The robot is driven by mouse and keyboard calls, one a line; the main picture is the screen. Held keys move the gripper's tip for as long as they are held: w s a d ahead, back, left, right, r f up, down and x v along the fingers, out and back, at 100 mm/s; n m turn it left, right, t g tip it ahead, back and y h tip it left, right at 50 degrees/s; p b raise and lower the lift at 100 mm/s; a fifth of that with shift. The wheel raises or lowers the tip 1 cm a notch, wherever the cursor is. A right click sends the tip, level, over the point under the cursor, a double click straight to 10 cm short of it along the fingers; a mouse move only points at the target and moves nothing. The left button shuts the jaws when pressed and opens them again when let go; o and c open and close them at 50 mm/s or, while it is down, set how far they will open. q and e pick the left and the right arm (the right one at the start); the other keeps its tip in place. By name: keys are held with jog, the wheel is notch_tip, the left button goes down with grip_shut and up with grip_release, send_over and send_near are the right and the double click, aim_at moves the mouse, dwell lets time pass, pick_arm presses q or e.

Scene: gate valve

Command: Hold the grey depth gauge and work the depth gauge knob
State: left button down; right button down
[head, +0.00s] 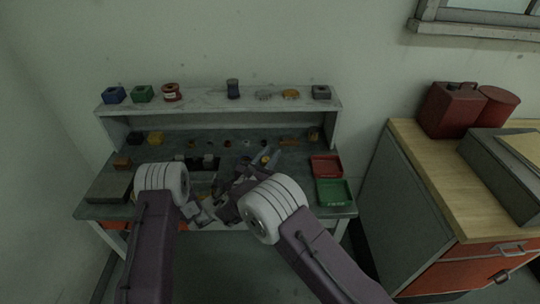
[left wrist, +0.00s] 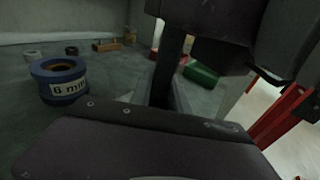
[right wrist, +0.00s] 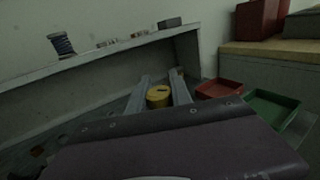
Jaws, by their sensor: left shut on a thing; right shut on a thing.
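The grey depth gauge shows in the left wrist view as a dark upright bar (left wrist: 168,75) between the fingers of my left gripper (left wrist: 163,96), which is shut on it. Its lower end and most of its body are hidden by the gripper and my right arm. The yellow depth gauge knob (right wrist: 158,97) sits between the two grey fingers of my right gripper (right wrist: 160,90), which is shut on it. In the head view the knob is a small yellow spot (head: 265,159) above the bench, and my wrists cover much of the area around it.
A red tray (head: 326,166) and a green tray (head: 333,192) stand at the bench's right. A shelf (head: 220,106) with several small parts runs along the back. A wooden-topped cabinet (head: 425,165) stands right of the bench.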

jog(key=shift+y, duration=0.3)
jog(key=shift+w+a+n+t+y, duration=0.1)
jog(key=shift+a+n+t+y, duration=0.25)
jog(key=shift+n+y, duration=1.15)
jog(key=shift+w+a+n+t+y, duration=0.1)
jog(key=shift+a+n+t+y, duration=0.2)
jog(key=shift+n+y, duration=1.2)
jog(key=shift+a+n+t+y, duration=0.35)
jog(key=shift+n+y, duration=0.35)
jog(key=shift+y, duration=1.6)
jog(key=c, duration=1.1)
grip_release()
jog(key=shift+c, duration=0.2)
jog(key=shift+s, duration=0.1)
jog(key=s+d, duration=0.2)
jog(key=s, duration=1)
jog(key=shift+w, duration=0.1)
